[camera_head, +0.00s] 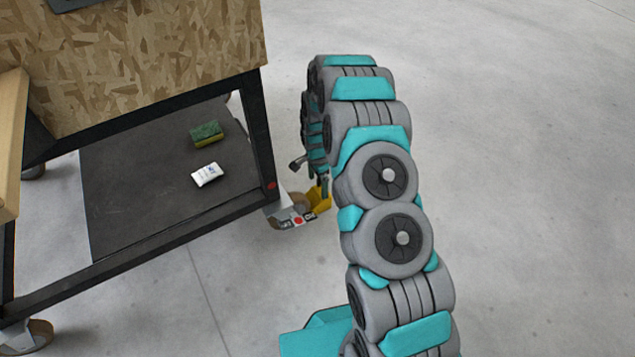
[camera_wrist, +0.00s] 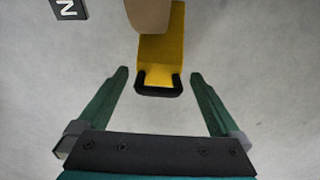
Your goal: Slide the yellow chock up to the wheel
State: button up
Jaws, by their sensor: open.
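The yellow chock (camera_head: 322,198) lies on the floor beside the tan caster wheel (camera_head: 296,199) at the near right corner of the cart. In the wrist view the chock (camera_wrist: 162,50) points away from me, its black-edged near end between and slightly below my fingertips. The wheel (camera_wrist: 149,14) covers part of its far end at the top; I cannot tell whether they touch. My gripper (camera_wrist: 158,74) is open, one green finger on each side of the chock with a gap on both sides. In the head view my arm hides most of the gripper.
The cart has a dark lower shelf (camera_head: 130,190) holding a green-yellow sponge (camera_head: 206,133) and a white packet (camera_head: 207,175). Its black leg stands close left of my gripper. A black marker with a white letter (camera_wrist: 69,8) shows at upper left. The floor (camera_head: 530,200) to the right is clear.

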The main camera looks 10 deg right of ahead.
aim_at(318, 193)
notch_tip(318, 193, down, 8)
jog(key=shift+r+b, duration=0.15)
jog(key=shift+b, duration=0.2)
jog(key=shift+c, duration=0.2)
grip_shut()
dwell(0.7)
